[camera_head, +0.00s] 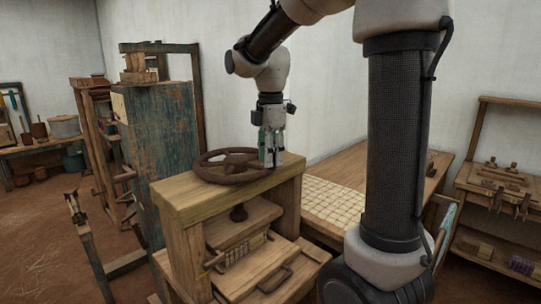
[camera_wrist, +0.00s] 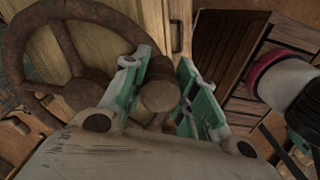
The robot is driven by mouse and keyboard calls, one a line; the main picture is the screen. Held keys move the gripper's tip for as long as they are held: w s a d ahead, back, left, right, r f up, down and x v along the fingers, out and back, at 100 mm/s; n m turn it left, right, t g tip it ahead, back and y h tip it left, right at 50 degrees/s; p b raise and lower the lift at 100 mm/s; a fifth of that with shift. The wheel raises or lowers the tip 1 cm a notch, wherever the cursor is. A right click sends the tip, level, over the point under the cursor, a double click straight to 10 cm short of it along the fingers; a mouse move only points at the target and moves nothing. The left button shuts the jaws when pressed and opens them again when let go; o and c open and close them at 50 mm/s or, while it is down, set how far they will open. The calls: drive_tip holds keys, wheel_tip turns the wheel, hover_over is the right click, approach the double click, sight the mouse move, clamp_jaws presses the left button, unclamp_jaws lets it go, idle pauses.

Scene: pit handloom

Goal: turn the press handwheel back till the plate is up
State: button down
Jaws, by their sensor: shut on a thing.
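The brown press handwheel (camera_head: 222,168) lies flat on top of the wooden press frame (camera_head: 180,190). In the wrist view the handwheel (camera_wrist: 62,50) shows its rim and spokes at the upper left. My gripper (camera_head: 271,158) points down at the wheel's right side. In the wrist view my gripper (camera_wrist: 163,92) has its green-padded fingers on either side of a round brown knob (camera_wrist: 160,92) at the wheel's rim, shut on it. The press plate (camera_head: 240,222) hangs under the screw (camera_head: 238,212), above a bundle (camera_head: 243,248); the exact gap is hard to tell.
A tall blue-green cabinet (camera_head: 160,140) stands close behind left. A table with a checked cloth (camera_head: 333,203) is at the right, and a rack (camera_head: 500,185) stands farther right.

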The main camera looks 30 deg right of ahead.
drive_tip(key=c, duration=1.2)
unclamp_jaws()
drive_tip(key=shift+o, duration=0.5)
drive_tip(key=shift+r, duration=0.15)
wheel_tip(320, 180, up, 12)
drive_tip(key=shift+f, duration=0.15)
drive_tip(key=shift+w+m, duration=0.3)
drive_tip(key=shift+m, duration=0.6)
wheel_tip(320, 180, down, 4)
drive_tip(key=m, duration=0.4)
drive_tip(key=shift+s+m+t, duration=0.15)
drive_tip(key=shift+m+t, duration=0.15)
drive_tip(key=s+d+f+m+t, duration=0.1)
drive_tip(key=s+f+m, duration=0.3)
drive_tip(key=s, duration=0.6)
drive_tip(key=s+d+f+m+t, duration=0.2)
drive_tip(key=s+f+m, duration=0.2)
drive_tip(key=s, duration=0.6)
drive_tip(key=m, duration=0.2)
drive_tip(key=shift+s+m+t, duration=0.15)
drive_tip(key=shift+m+t, duration=0.15)
drive_tip(key=shift+t, duration=0.1)
